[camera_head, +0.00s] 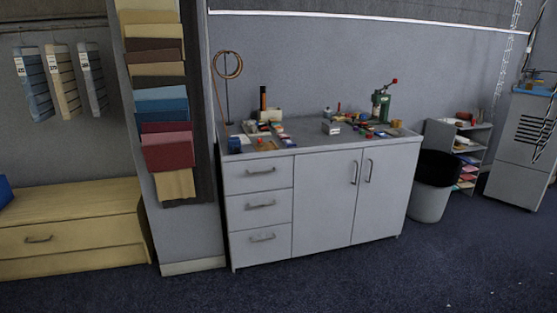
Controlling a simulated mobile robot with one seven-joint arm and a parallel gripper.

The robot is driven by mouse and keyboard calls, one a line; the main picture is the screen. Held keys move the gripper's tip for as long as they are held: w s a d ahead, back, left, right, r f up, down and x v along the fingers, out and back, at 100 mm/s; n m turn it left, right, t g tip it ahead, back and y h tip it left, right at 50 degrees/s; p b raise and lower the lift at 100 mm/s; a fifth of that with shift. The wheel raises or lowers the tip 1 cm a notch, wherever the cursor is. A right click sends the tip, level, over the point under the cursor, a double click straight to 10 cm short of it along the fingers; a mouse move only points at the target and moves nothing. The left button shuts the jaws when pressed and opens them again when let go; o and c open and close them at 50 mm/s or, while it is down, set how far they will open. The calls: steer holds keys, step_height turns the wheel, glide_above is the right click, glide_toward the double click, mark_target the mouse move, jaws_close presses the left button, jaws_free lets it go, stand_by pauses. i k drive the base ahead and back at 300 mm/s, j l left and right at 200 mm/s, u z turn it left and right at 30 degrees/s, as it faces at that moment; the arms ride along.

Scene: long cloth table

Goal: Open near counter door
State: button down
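A grey counter (275,205) stands against the wall in the middle of the head view. Its left part has three drawers with bar handles. Its right part has two doors, the left door (323,200) and the right door (385,196). Both doors look shut. Their upright handles, the left handle (353,173) and the right handle (368,171), sit close together near the top where the doors meet. My gripper does not show in this view.
Small tools and a green press (381,105) stand on the countertop. A bin (433,187) stands right of the counter, beside a low shelf (462,150). A yellow drawer bench (70,228) is at left, past a wall pillar. Dark carpet (350,280) in front is clear.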

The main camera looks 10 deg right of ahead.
mark_target(386, 175)
steer(key=i+l+u, duration=0.1)
steer(key=i+l, duration=0.15)
steer(key=i, duration=0.25)
steer(key=i+l+u, duration=0.1)
steer(key=i+l, duration=0.25)
steer(key=i, duration=0.15)
steer(key=i+l+u, duration=0.15)
steer(key=l, duration=0.15)
steer(key=i+l+u, duration=0.1)
steer(key=l, duration=0.2)
steer(key=i+l+u, duration=0.15)
steer(key=i+l, duration=0.1)
steer(key=l, duration=0.35)
steer(key=i+l, duration=0.1)
steer(key=l, duration=0.3)
steer(key=i+l+u, duration=0.1)
steer(key=l, duration=0.35)
steer(key=i+l, duration=0.1)
steer(key=l, duration=0.35)
steer(key=i+l, duration=0.1)
steer(key=l, duration=0.35)
